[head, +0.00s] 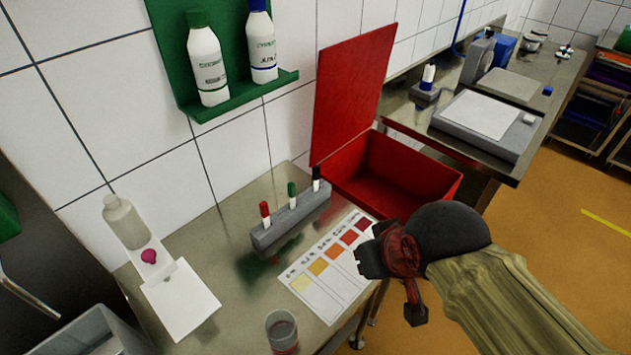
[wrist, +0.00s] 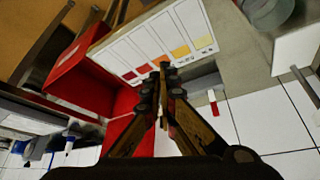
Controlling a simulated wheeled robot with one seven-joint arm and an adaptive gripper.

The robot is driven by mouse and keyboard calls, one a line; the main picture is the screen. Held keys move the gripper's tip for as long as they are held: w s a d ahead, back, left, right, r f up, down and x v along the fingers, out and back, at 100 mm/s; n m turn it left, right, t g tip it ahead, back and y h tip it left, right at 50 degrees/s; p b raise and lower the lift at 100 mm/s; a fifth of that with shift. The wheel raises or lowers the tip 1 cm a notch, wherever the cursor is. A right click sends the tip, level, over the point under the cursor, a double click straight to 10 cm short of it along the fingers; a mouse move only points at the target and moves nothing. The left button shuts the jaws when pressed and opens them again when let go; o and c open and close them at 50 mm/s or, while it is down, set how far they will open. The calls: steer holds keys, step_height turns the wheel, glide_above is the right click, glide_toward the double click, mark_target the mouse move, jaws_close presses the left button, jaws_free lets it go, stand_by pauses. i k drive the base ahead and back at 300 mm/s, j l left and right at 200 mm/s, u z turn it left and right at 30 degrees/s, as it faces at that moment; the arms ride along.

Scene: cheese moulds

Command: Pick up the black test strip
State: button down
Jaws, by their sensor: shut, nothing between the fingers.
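The black-topped test strip (head: 316,180) stands upright at the right end of a grey holder (head: 291,219) on the steel table. A green-topped strip (head: 292,194) and a red-topped strip (head: 265,214) stand to its left. My gripper (head: 368,256) is shut and empty, to the right of and nearer than the holder, by the right edge of the colour chart. In the wrist view my fingertips (wrist: 163,72) meet in front of the chart and holder. There the red-topped strip (wrist: 212,101) shows, while the black one is not seen, likely behind the fingers.
A colour chart (head: 318,291) lies in front of the holder. An open red box (head: 408,169) with a raised lid stands behind it on the right. A beaker (head: 282,328), a white card (head: 181,299) and a bottle (head: 125,222) are at the left and front.

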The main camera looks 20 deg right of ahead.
mark_target(316, 168)
steer(key=i+l, duration=0.1)
steer(key=l, duration=0.6)
steer(key=l+u, duration=0.25)
steer(key=u, duration=0.15)
steer(key=i+l+u, duration=0.1)
steer(key=l+u, duration=0.65)
steer(key=j+u, duration=0.15)
steer(key=u, duration=0.75)
